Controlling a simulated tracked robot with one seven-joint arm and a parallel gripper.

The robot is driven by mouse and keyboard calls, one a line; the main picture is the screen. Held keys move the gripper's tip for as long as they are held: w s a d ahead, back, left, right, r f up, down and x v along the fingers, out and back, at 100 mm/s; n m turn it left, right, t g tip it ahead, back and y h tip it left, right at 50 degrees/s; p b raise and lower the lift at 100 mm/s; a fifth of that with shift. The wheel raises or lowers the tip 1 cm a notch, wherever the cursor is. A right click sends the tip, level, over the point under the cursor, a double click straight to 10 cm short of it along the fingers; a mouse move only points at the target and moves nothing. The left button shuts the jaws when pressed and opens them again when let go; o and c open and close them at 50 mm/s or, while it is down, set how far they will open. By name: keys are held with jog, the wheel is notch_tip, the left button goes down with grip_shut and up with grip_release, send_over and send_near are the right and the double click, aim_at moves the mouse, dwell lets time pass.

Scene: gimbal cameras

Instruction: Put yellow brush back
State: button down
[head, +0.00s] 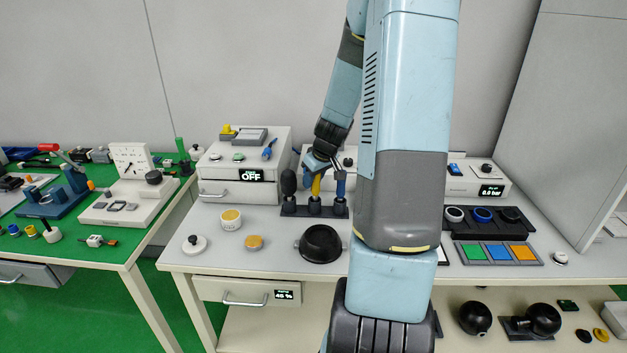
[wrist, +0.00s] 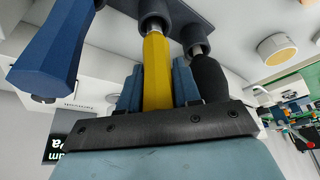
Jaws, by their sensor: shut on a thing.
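My gripper (head: 317,166) is over the dark brush rack (head: 297,211) on the grey table. It is shut on the yellow brush (head: 316,186), near the top of its handle. In the wrist view the yellow handle (wrist: 156,70) sits between my two blue fingers (wrist: 158,92). The brush stands upright, its lower end at the rack's middle socket (wrist: 154,22); I cannot tell how deep it sits. A blue brush (head: 340,186) stands to its right in the head view and a black one (head: 288,184) to its left. In the wrist view the blue brush (wrist: 52,48) is at the left.
A black round bowl (head: 320,244) lies in front of the rack. A white box with an OFF display (head: 245,165) stands behind left. Colored tiles (head: 498,253) and a ring tray (head: 488,220) are at the right.

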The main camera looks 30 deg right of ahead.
jog(key=shift+f, duration=0.4)
jog(key=c, duration=0.8)
grip_release()
jog(key=shift+r, duration=0.15)
jog(key=v, duration=1.2)
jog(key=s+a+r, duration=0.8)
jog(key=a+r, duration=0.2)
jog(key=a, duration=0.2)
jog(key=s+a+r, duration=0.1)
jog(key=s+a, duration=0.1)
jog(key=s, duration=0.2)
jog(key=s+a+r+m, duration=0.1)
jog(key=s+a, duration=0.2)
jog(key=s, duration=0.2)
jog(key=s+a+r+m+t, duration=0.1)
jog(key=s+a+r, duration=0.1)
jog(key=s, duration=0.2)
jog(key=shift+s+a+r+h, duration=0.1)
jog(key=shift+s+a+h, duration=0.05)
jog(key=shift+s+h, duration=0.2)
